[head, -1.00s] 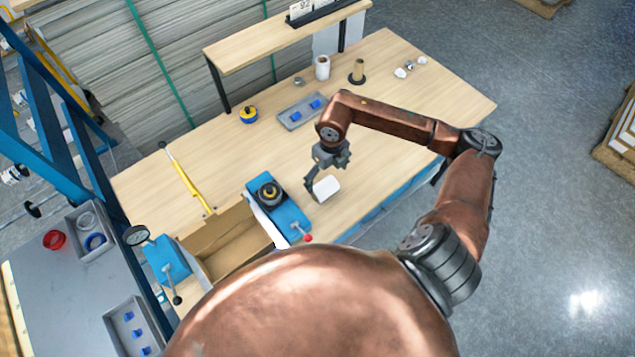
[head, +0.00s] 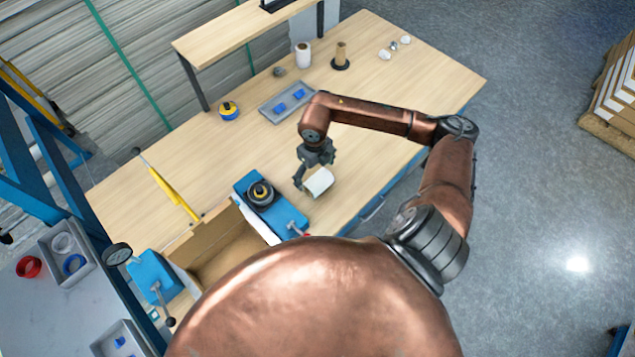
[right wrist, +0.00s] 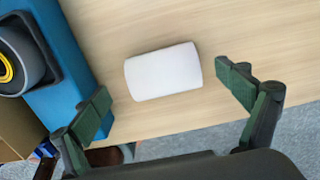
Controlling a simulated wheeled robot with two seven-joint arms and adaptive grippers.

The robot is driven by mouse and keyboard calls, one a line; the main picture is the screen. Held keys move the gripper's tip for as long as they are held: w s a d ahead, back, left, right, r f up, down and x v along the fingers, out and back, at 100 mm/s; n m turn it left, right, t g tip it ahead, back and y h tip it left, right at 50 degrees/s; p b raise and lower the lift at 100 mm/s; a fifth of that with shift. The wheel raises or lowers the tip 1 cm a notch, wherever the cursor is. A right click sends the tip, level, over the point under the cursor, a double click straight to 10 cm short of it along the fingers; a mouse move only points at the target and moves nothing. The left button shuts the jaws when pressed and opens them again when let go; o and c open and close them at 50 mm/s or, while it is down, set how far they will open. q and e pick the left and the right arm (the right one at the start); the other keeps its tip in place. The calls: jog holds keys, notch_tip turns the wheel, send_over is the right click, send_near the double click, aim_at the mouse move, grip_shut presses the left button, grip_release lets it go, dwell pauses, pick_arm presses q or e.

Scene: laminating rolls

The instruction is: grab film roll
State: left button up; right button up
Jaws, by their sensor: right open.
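A white film roll (head: 319,182) lies on its side on the wooden table, near its front edge. In the right wrist view the roll (right wrist: 164,71) lies between the lines of my two fingers, a little beyond the fingertips. My right gripper (head: 305,176) is open and empty, close above the roll and to its left in the head view; its green-padded fingers (right wrist: 168,92) stand wide apart in the right wrist view. Another white roll (head: 303,55) stands upright at the back of the table. My left gripper is not in view.
A blue device (head: 284,217) with a black and yellow spool stands just left of the roll. An open cardboard box (head: 222,247) is further left. A grey tray (head: 287,102) with blue parts lies behind. The table's right side is mostly clear.

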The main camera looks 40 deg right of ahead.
aim_at(316, 177)
jog(key=f, duration=0.4)
jog(key=shift+d+f, duration=0.2)
jog(key=shift+c, duration=0.5)
jog(key=c, duration=1.3)
